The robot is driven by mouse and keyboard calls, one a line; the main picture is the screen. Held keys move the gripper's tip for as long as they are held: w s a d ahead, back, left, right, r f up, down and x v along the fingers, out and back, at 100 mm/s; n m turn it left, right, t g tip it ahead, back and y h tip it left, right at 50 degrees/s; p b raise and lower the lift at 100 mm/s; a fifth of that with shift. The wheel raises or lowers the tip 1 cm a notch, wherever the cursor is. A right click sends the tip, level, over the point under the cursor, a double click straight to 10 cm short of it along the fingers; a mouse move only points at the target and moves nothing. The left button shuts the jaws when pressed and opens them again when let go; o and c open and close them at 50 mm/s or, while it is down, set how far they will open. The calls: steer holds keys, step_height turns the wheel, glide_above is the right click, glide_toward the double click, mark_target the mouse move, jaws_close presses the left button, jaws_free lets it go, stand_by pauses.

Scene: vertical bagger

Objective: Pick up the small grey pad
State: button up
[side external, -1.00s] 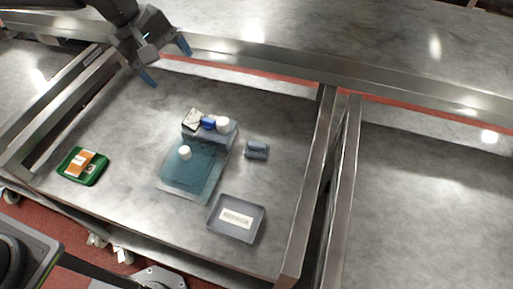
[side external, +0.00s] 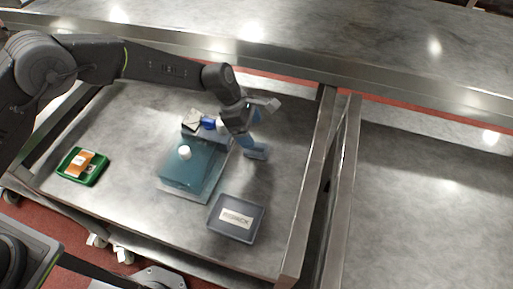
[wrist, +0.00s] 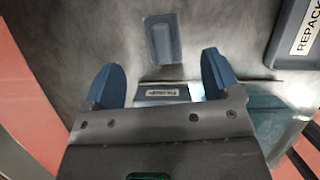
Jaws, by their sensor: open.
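The small grey pad (wrist: 163,40) lies flat on the metal table. In the wrist view it is just beyond the fingertips, roughly centred between them, with bare table around it. My gripper (wrist: 162,68) is open, with its two blue fingers well apart and nothing between their tips. In the side view my gripper (side external: 258,133) hangs over the pad's place, and the arm and fingers hide most or all of the pad there. I cannot tell the exact height of the fingertips above it.
A grey tray labelled REPACK (side external: 237,218) stands in front of the gripper. A green tray (side external: 83,166) is far left. Table space at right is clear.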

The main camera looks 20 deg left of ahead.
mark_target(257, 143)
steer(key=shift+a+x, duration=0.1)
steer(key=shift+x, duration=1.7)
steer(key=shift+a+x, duration=0.15)
steer(key=shift+x, duration=1.65)
steer(key=shift+f, duration=0.1)
steer(key=shift+s, duration=0.1)
steer(key=c, duration=1)
step_height(257, 143, up, 10)
steer(key=shift+r, duration=0.1)
steer(key=shift+o, duration=1.3)
steer(key=shift+a, duration=0.1)
steer(key=shift+c, duration=1)
